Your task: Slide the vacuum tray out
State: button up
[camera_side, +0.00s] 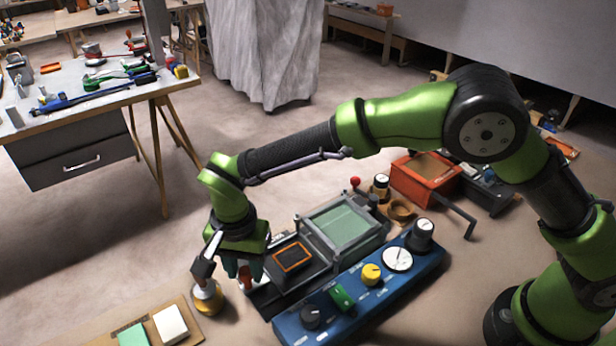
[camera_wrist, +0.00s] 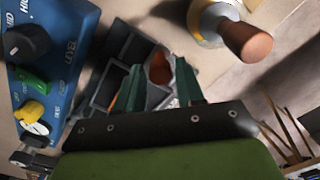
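The vacuum tray (camera_side: 268,290) is a dark grey tray at the left end of the bench machine, beside a raised dark block with an orange outline (camera_side: 292,257). A red-brown knob (camera_side: 246,282) stands at its left end; it also shows in the wrist view (camera_wrist: 159,72). My gripper (camera_side: 243,267) points down over this knob. In the wrist view my gripper's (camera_wrist: 157,65) two dark green fingers are apart, with the knob showing between and beyond their tips. I cannot tell whether they touch it. Part of the tray is hidden by my fingers.
A blue control panel (camera_side: 360,290) with knobs runs along the machine's near side. A green-paned frame (camera_side: 343,226) is behind the tray. A yellow jar (camera_side: 208,298) with a brown-handled tool (camera_wrist: 245,40) stands close left of my gripper. A board with pads (camera_side: 171,325) lies front left.

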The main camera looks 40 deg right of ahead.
notch_tip(320, 180, up, 17)
dwell(0.4)
jog(key=s+d+n+t, duration=0.1)
jog(key=s+d, duration=0.4)
jog(key=d, duration=0.5)
jog(key=s+d+r+n+t+y, duration=0.1)
jog(key=s+d, duration=0.4)
jog(key=d, duration=0.5)
jog(key=s+d+r+n+t+y, duration=0.1)
jog(key=s+d+n+t, duration=0.2)
jog(key=d, duration=0.8)
jog(key=shift+s+r+t, duration=0.15)
jog(key=shift+s+t, duration=0.8)
jog(key=shift+t, duration=0.15)
